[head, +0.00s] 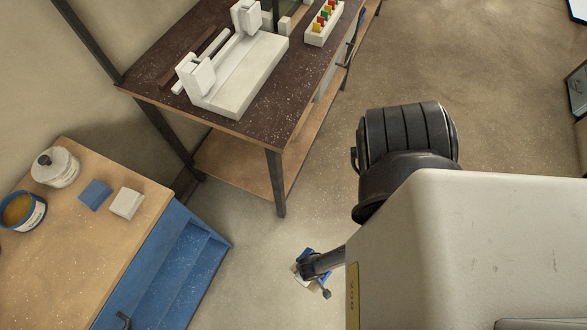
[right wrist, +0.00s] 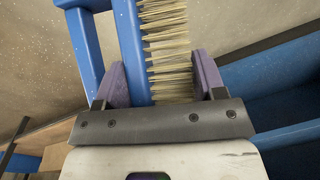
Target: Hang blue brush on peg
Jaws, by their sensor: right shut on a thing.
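The blue brush (right wrist: 132,45) with pale bristles (right wrist: 165,40) sits between the two purple-padded fingers of my right gripper (right wrist: 160,85) in the right wrist view. The right gripper is shut on it. In the head view my right gripper (head: 312,268) is low over the floor, right of the blue cabinet, and mostly hides the brush; only small blue and pale parts show. A small dark hook-like part (head: 124,320) shows on the cabinet at the bottom edge; I cannot tell if it is the peg. My left gripper is not in view.
A wooden-topped blue cabinet (head: 160,262) at left carries a white jar (head: 56,167), a blue-banded tin (head: 22,211), a blue block (head: 95,194) and a white block (head: 127,203). A dark-topped bench (head: 150,88) holds a white clamp fixture (head: 245,85). Floor between is clear.

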